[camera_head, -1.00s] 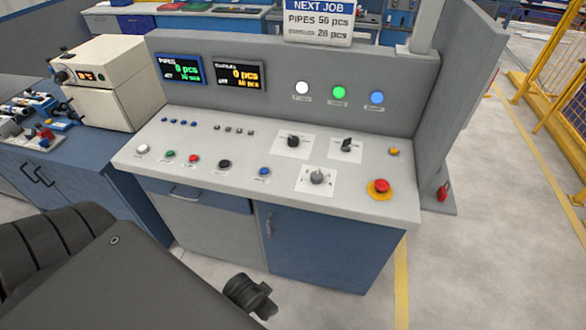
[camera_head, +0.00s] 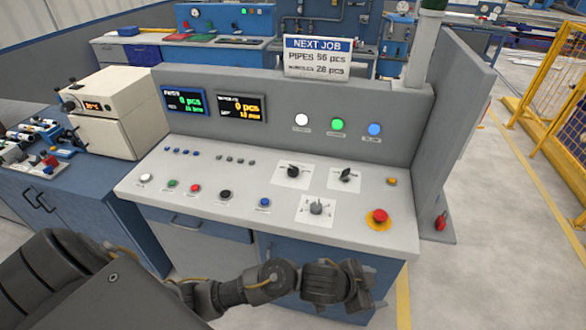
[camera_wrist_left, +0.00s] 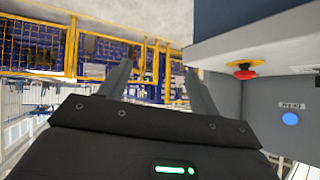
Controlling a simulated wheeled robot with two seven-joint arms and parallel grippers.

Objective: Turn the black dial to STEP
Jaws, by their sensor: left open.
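Two black dials sit on white label plates on the sloped desk in the head view: the left one (camera_head: 293,171) and the right one (camera_head: 346,175). A grey dial (camera_head: 316,208) sits on a plate in front of them. The dial labels, including STEP, are too small to read. My left gripper (camera_head: 368,284) is in front of the desk's front edge, below the dials and apart from them. In the left wrist view, its two fingers (camera_wrist_left: 162,92) are spread with nothing between them. My right gripper is not in view.
A red emergency button (camera_head: 379,216) stands right of the dials; it also shows in the left wrist view (camera_wrist_left: 243,71). Several push buttons line the desk's left part. An upright panel (camera_head: 280,125) with lamps and displays rises behind. A yellow fence (camera_head: 545,100) stands at right.

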